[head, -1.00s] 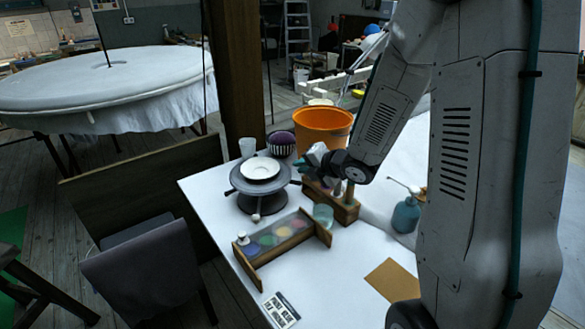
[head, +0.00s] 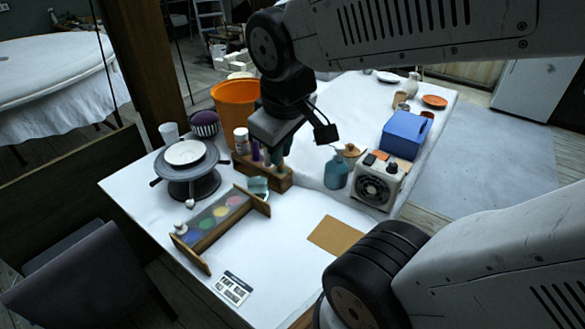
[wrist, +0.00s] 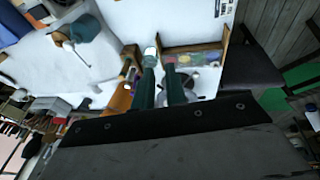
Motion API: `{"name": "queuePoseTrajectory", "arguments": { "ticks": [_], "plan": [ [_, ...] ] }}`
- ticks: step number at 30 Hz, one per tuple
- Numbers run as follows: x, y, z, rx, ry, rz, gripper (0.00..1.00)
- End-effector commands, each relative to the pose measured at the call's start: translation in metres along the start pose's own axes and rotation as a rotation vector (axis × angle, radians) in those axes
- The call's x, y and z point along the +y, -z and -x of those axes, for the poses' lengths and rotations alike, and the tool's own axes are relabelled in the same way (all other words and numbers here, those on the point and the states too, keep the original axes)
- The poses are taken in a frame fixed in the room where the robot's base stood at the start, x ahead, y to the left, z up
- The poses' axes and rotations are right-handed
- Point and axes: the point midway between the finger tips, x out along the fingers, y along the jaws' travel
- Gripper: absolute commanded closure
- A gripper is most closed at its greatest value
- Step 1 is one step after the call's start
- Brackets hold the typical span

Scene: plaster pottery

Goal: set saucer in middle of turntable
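The white saucer (head: 185,152) lies flat on top of the dark grey turntable (head: 190,187) at the left of the table. It looks roughly centred on the turntable's disc. My gripper (head: 276,160) is up to the right of the turntable, apart from the saucer, over the wooden holder with bottles. In the wrist view two dark green fingers (wrist: 160,76) stand apart with a narrow gap and nothing between them. The turntable there is mostly hidden behind the fingers.
An orange bucket (head: 236,105), a striped purple pot (head: 205,123) and a white cup (head: 169,132) stand behind the turntable. A wooden paint rack (head: 221,224) is in front. A teal bottle (head: 336,173), a heater (head: 376,184) and a blue box (head: 404,133) stand to the right.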

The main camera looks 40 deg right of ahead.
Motion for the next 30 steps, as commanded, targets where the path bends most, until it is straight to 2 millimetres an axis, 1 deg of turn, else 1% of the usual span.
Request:
{"name": "queuePoseTrajectory", "arguments": {
  "ticks": [1,3,6,8,11,30],
  "plan": [
    [-0.013,-0.015,0.011,-0.026,0.037,-0.062,0.87],
    [-0.027,-0.032,0.021,-0.071,0.08,-0.135,0.87],
    [-0.039,-0.048,0.03,-0.116,0.12,-0.199,0.87],
    [-0.043,-0.053,0.032,-0.132,0.131,-0.217,0.87],
    [-0.045,-0.056,0.034,-0.141,0.136,-0.227,0.87],
    [-0.044,-0.055,0.033,-0.139,0.134,-0.224,0.87]
  ]
}}
